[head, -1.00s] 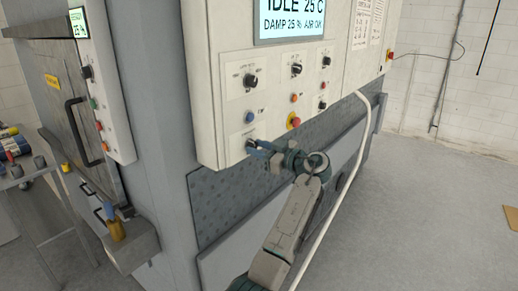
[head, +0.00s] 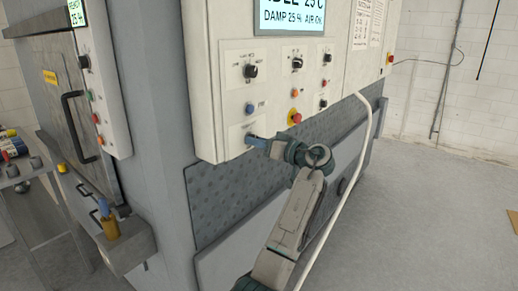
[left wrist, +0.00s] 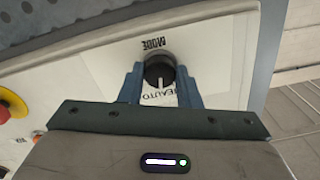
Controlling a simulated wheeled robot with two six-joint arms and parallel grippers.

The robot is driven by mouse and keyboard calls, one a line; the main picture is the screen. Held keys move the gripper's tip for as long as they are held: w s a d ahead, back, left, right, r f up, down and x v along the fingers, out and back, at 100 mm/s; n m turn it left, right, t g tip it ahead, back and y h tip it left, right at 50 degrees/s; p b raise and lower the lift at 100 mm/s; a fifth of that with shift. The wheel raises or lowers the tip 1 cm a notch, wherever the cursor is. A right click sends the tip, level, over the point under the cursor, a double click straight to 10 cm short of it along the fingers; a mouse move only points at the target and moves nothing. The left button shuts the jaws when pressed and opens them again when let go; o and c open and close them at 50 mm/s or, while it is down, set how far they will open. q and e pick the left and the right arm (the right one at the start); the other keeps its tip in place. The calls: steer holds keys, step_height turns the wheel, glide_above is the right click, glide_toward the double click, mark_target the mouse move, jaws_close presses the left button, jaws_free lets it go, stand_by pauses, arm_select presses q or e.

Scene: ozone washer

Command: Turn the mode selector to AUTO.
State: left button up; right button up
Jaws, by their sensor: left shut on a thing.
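The mode selector (left wrist: 159,70) is a round black knob with a white pointer line on a pale plate. In the left wrist view its line points down the picture, towards the printed AUTO label (left wrist: 168,96); the word MODE is printed above it. I cannot tell whether the line is exactly on AUTO. My left gripper (left wrist: 159,72) has its blue fingers on both sides of the knob and is shut on it. In the head view the left gripper (head: 250,139) is at the panel's lower left corner and hides the knob. My right gripper is not in view.
The white control panel (head: 212,90) carries other black knobs (head: 250,71), a blue button (head: 249,108) and a red-and-yellow button (head: 295,118). Open floor (head: 440,220) lies to the right.

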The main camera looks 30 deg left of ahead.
arm_select(q)
steer(key=shift+m+b, duration=0.35)
steer(key=shift+m, duration=0.75)
steer(key=o, duration=1)
steer(key=shift+d, duration=0.1)
steer(key=d+b, duration=0.1)
steer(key=d, duration=0.2)
steer(key=d+b, duration=0.2)
steer(key=d, duration=0.2)
steer(key=d+b, duration=0.1)
steer(key=d, duration=0.2)
steer(key=shift+s+d, duration=0.35)
